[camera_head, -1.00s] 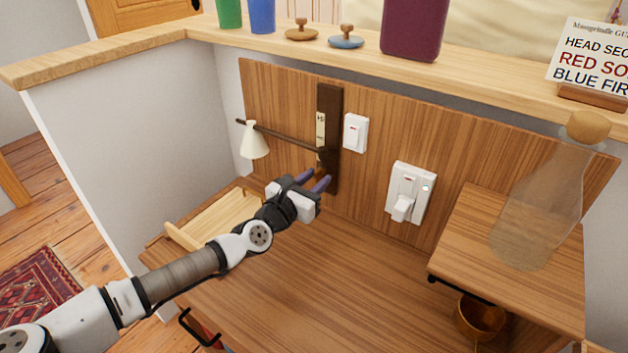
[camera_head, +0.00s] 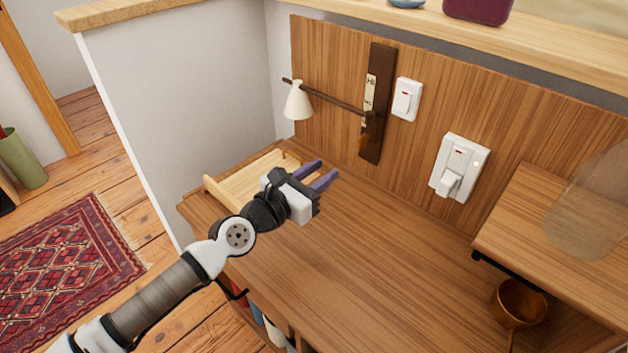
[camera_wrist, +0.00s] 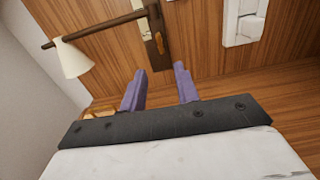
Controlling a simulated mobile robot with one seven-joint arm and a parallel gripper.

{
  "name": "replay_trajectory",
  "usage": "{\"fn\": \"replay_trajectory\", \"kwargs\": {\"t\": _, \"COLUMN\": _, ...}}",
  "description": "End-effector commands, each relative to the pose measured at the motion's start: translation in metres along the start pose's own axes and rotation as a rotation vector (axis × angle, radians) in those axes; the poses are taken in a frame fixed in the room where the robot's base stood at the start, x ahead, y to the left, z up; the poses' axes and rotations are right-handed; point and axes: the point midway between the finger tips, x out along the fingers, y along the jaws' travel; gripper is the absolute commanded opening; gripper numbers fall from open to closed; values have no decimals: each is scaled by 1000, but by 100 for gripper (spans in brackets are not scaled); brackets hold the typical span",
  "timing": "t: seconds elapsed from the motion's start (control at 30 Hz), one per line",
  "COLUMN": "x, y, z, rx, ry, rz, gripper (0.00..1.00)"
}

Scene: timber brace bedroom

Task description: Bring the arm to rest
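My gripper (camera_head: 318,174) is above the wooden desk (camera_head: 330,270) in the head view, in front of the wood back panel. Its two purple fingers stand apart with nothing between them. In the wrist view the open fingers (camera_wrist: 161,90) point toward the back panel (camera_wrist: 205,50). The gripper touches nothing that I can see. My arm stretches in from the lower left.
A wooden tray (camera_head: 222,196) lies behind the gripper. A dark rail with a rod and white lamp shade (camera_head: 298,101), a switch (camera_head: 407,99) and a socket with a plug (camera_head: 459,168) are on the panel. A raised shelf (camera_head: 530,225) stands right, a copper pot (camera_head: 521,302) below it.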

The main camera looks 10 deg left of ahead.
Motion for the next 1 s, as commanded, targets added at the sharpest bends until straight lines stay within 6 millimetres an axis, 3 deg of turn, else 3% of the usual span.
{"fn": "replay_trajectory", "kwargs": {"t": 0.2, "x": -13, "y": 0, "z": 0, "rx": 1, "ry": 0, "rz": 0, "gripper": 31}}
{"fn": "replay_trajectory", "kwargs": {"t": 0.73, "x": -12, "y": -1, "z": 3, "rx": -1, "ry": -5, "rz": -3, "gripper": 31}}
{"fn": "replay_trajectory", "kwargs": {"t": 0.87, "x": -2, "y": -10, "z": 38, "rx": -22, "ry": -71, "rz": -33, "gripper": 31}}
{"fn": "replay_trajectory", "kwargs": {"t": 0.97, "x": 9, "y": -24, "z": 91, "rx": -63, "ry": -173, "rz": -83, "gripper": 31}}
{"fn": "replay_trajectory", "kwargs": {"t": 1.0, "x": 12, "y": -31, "z": 116, "rx": -86, "ry": -223, "rz": -108, "gripper": 31}}
